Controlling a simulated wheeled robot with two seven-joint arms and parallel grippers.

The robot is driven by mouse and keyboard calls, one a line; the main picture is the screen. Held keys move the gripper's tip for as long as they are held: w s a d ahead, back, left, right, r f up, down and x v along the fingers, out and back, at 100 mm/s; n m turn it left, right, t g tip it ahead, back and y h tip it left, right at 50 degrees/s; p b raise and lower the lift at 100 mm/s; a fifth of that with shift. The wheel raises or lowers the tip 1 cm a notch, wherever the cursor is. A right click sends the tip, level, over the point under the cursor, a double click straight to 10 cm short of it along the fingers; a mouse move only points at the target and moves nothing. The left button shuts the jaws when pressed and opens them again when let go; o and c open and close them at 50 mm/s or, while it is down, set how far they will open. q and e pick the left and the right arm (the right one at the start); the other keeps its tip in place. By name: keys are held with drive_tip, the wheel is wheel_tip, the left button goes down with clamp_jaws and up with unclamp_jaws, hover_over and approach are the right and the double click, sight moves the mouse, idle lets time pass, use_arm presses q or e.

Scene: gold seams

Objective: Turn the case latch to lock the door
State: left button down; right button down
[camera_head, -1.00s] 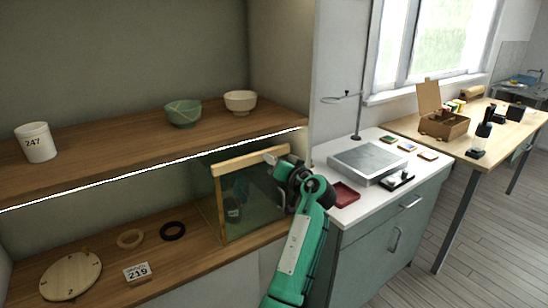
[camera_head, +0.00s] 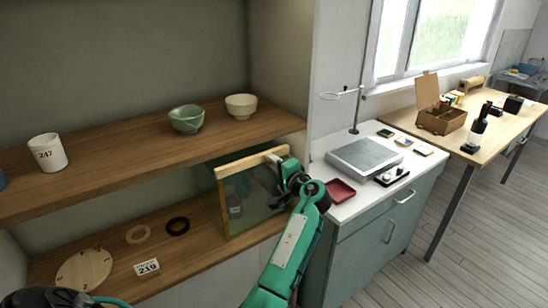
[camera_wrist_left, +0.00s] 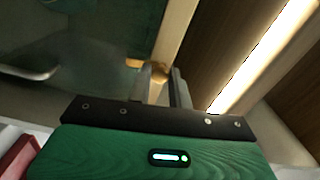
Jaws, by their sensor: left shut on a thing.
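The glass case with a light wooden frame (camera_head: 224,208) stands at the right end of the lower shelf, under the upper shelf. A small dark item shows through its glass. My left gripper (camera_head: 272,158) is at the upper right of the case front, its green arm rising from below. In the left wrist view, the gripper (camera_wrist_left: 164,84) is shut on the small brass latch (camera_wrist_left: 158,70) at the pale frame edge. The latch is mostly hidden by the fingers, so its exact turn cannot be told. In the head view it is hidden behind the gripper. My right gripper is not in view.
The upper shelf (camera_head: 120,145) holds a cup marked 247 (camera_head: 47,153) and two bowls. Two rings, a round wooden disc (camera_head: 84,270) and a 219 tag (camera_head: 147,267) lie left of the case. A red tray (camera_head: 341,191) sits on the right counter.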

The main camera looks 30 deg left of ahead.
use_arm(q)
drive_tip(key=shift+r+m+p, duration=0.15)
drive_tip(key=shift+m+p, duration=0.4)
drive_tip(key=shift+m, duration=0.35)
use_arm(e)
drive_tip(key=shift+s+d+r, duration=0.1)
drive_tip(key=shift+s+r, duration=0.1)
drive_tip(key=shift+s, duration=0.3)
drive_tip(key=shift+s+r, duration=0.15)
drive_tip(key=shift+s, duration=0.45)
use_arm(q)
drive_tip(key=c, duration=1.3)
unclamp_jaws()
drive_tip(key=shift+f, duration=0.2)
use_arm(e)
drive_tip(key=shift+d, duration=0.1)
